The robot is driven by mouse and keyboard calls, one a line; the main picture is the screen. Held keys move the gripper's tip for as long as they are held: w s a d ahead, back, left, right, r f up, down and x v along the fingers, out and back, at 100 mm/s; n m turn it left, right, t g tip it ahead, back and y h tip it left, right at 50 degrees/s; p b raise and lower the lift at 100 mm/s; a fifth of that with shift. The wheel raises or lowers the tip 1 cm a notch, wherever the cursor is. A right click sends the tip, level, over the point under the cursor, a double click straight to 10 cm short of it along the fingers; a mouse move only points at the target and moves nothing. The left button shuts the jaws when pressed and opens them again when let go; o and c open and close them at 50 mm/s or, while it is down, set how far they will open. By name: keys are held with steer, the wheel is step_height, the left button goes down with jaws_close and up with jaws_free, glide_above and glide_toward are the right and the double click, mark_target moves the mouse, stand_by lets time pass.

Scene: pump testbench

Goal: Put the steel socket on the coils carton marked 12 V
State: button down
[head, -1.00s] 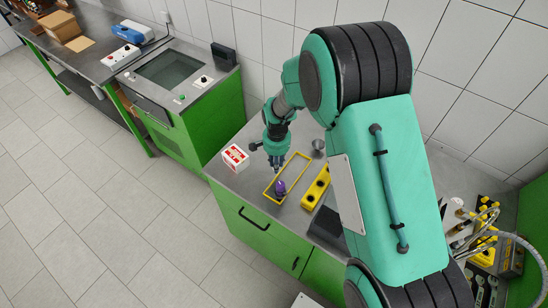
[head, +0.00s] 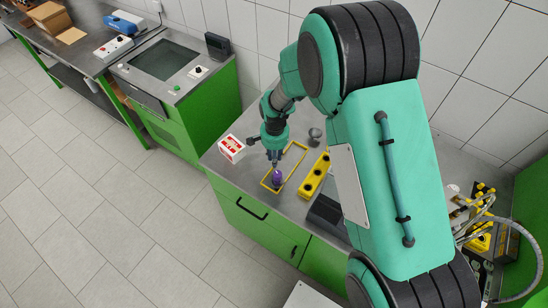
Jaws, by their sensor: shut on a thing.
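My gripper (head: 274,163) points down over the bench inside the yellow outline. It is shut, its fingertips at the top of a small purple thing (head: 277,179). That thing seems to be what it grips, though the contact is too small to see clearly. I cannot tell whether it is the steel socket. A small grey metal piece (head: 315,137) stands at the back, right of the gripper. A white and red carton (head: 231,149) stands left of the gripper near the bench edge; its marking is too small to read, so I cannot confirm 12 V.
A yellow block with dark holes (head: 314,176) stands right of the yellow outline (head: 295,149). A dark flat item (head: 325,212) lies right of it, partly behind my arm. Hoses and yellow-black fittings (head: 482,215) are at the far right. Bare bench shows around the carton.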

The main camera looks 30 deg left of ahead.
steer(key=shift+s+a+r+n, duration=0.45)
steer(key=shift+s+n, duration=0.2)
steer(key=shift+n, duration=0.25)
steer(key=s+a+r+n+p, duration=0.2)
steer(key=s+a+r+n, duration=0.3)
steer(key=s+n, duration=0.5)
steer(key=shift+a+r+n, duration=0.2)
steer(key=shift+r+n, duration=0.25)
steer(key=shift+n, duration=1.75)
steer(key=p, duration=0.3)
glide_above(232, 144)
steer(key=shift+s+f, duration=0.1)
steer(key=shift+f, duration=0.65)
steer(key=shift+f, duration=0.1)
steer(key=shift+f+p, duration=0.5)
steer(key=shift+f, duration=1.15)
